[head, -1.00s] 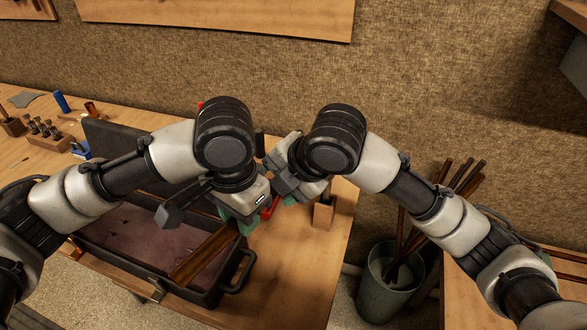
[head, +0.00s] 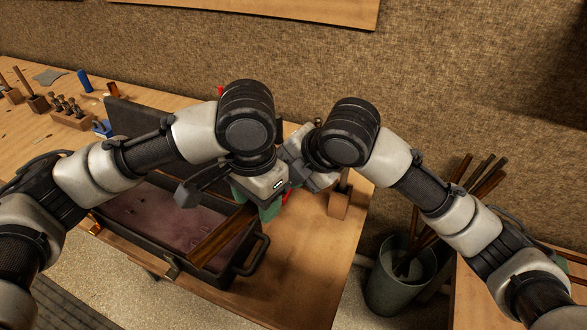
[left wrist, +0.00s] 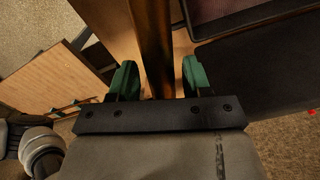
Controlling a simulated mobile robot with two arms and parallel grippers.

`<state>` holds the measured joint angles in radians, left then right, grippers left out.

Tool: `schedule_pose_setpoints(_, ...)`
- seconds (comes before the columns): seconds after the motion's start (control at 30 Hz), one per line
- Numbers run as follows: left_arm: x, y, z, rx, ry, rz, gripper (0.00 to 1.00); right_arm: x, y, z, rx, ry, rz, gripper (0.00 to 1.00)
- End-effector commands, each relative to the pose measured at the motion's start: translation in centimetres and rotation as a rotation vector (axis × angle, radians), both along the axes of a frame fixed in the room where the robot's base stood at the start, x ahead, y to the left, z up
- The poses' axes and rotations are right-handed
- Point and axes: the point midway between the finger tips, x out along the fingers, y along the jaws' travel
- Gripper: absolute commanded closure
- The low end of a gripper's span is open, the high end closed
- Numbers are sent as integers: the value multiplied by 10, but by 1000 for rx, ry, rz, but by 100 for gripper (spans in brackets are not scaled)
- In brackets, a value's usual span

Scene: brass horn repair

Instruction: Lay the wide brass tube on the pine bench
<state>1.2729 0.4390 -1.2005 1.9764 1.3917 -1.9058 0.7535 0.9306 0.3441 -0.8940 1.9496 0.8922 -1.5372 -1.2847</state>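The wide brass tube (head: 222,235) slants down from my left gripper (head: 268,208), its near end showing in front of the open case. The pine bench (head: 290,265) shows bare wood right of the case.
The open dark case (head: 262,250) with a maroon lining stands on the bench. A wooden block (head: 338,205) is near the bench's right end. A grey bucket (head: 400,285) with rods stands on the floor to the right. Small tools (head: 70,115) lie at the far left.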

Motion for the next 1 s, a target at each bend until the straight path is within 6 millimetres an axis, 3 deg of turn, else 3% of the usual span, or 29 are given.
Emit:
schedule_pose_setpoints(0.43,1,0,9,-1,-2,2,41,0,0,0,0,1,-1,97)
schedule_pose_setpoints(0.8,0,-1,83,1,-7,2,41,0,0,0,0,2,-2,97)
schedule_pose_setpoints(1.0,-1,-1,111,1,-3,1,41,0,0,0,0,1,-1,97)
